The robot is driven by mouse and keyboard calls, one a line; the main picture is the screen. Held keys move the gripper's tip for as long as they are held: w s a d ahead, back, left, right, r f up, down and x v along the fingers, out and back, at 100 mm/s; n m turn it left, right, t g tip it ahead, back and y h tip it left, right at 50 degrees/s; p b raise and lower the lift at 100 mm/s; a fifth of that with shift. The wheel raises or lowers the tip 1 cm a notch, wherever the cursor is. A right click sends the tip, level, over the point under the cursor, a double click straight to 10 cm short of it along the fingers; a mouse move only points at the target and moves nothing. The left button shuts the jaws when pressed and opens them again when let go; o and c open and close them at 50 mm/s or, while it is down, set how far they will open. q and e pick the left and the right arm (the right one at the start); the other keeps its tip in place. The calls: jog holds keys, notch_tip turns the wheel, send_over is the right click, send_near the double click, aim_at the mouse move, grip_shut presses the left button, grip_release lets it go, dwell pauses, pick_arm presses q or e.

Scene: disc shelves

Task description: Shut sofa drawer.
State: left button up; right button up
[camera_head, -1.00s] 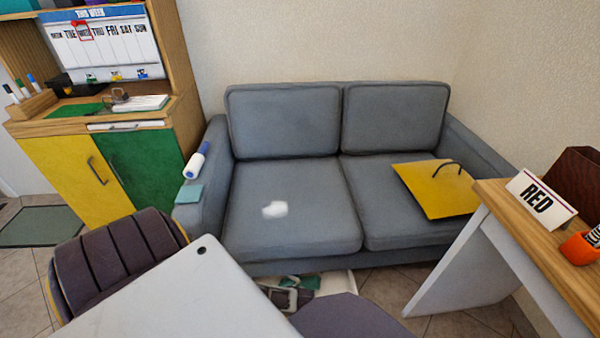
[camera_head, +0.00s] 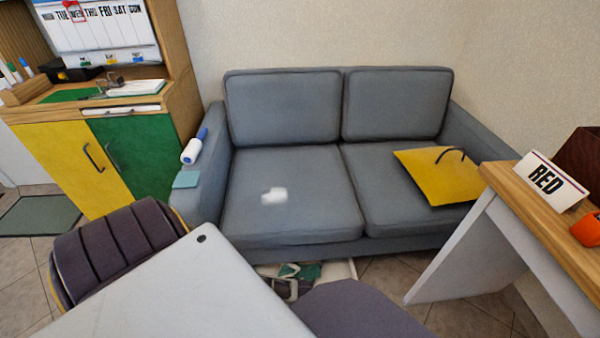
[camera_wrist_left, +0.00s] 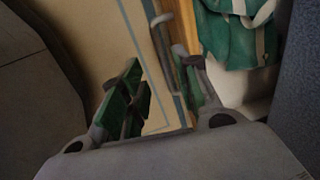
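The grey sofa (camera_head: 290,190) stands against the back wall. Its low drawer (camera_head: 350,268) juts out under the front, open, with green and grey items (camera_head: 293,278) inside; a chair and a pale slab partly hide it. Neither gripper shows in the head view. In the left wrist view my left gripper (camera_wrist_left: 160,88) has its green-padded fingers apart. A pale panel with a wooden edge (camera_wrist_left: 160,50) lies beyond and between them, and a green bag-like item (camera_wrist_left: 236,38) lies to the right. I cannot tell whether the fingers touch the panel.
A pale slab (camera_head: 170,290) with a small hole and dark chairs (camera_head: 110,250) fill the foreground. A wooden desk (camera_head: 530,195) with a RED sign stands at right. A yellow and green cabinet (camera_head: 70,165) stands at left. Some tiled floor shows between sofa and desk.

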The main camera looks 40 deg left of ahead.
pick_arm(q)
jog(key=shift+w+a+f+b, duration=0.2)
jog(key=shift+f+b, duration=0.55)
jog(key=shift+f, duration=0.6)
jog(key=shift+w+a+f+b, duration=0.2)
jog(key=shift+f+b, duration=0.6)
jog(key=shift+f, duration=0.5)
jog(key=shift+w+a+f+b, duration=0.1)
jog(key=shift+a+f+b, duration=0.1)
jog(key=shift+f+b, duration=0.85)
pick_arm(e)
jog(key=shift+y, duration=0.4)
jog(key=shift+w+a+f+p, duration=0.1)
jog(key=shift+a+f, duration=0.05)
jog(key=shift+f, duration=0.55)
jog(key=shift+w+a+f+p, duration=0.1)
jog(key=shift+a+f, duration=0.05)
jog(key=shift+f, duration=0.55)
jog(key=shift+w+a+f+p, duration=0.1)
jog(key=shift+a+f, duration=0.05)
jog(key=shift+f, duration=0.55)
pick_arm(q)
jog(key=shift+f, duration=0.25)
grip_shut()
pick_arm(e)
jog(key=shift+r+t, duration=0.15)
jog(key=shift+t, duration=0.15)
